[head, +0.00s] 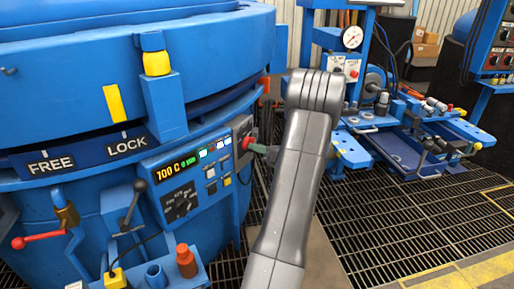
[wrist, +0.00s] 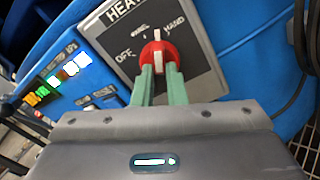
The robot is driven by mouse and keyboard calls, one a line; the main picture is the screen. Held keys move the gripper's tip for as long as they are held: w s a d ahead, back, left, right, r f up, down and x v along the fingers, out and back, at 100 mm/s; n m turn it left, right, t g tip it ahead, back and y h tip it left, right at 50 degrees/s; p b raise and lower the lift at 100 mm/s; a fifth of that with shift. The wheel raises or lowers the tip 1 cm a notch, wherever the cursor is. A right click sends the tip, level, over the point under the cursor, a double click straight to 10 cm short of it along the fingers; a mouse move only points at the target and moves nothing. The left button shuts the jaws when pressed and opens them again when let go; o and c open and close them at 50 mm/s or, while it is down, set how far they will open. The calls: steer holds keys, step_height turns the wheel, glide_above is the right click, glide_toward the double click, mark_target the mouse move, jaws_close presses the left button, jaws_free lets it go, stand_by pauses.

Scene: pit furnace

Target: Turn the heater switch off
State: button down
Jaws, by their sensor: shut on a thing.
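The heater switch (wrist: 158,50) is a round red knob with a white bar, on a grey plate (wrist: 203,76) marked HEA…, OFF, a middle word too blurred to read, and HAND. In the wrist view the white bar points up, between the middle word and HAND, away from OFF. My gripper (wrist: 159,72) has its two green fingers shut on the knob's near part, one on each side. In the head view the red knob (head: 246,143) shows small at the panel's right end, with my gripper (head: 256,148) at it. My arm hides part of the fingers.
The blue furnace panel (head: 205,160) shows 700 C, with small buttons and a black dial. FREE and LOCK signs, a red-ended lever (head: 35,241) and a black-knobbed lever (head: 133,205) are to the left. A blue workbench (head: 410,150) stands right, beyond grated floor.

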steer(key=shift+w+d+n+b, duration=0.1)
steer(key=shift+n+b, duration=1.65)
steer(key=shift+n, duration=2.05)
steer(key=shift+w+n+b, duration=0.1)
steer(key=shift+n+b, duration=1.65)
steer(key=shift+n, duration=2.05)
steer(key=c, duration=1.5)
jaws_free()
steer(key=shift+o, duration=0.2)
steer(key=p+v, duration=0.4)
steer(key=v, duration=1)
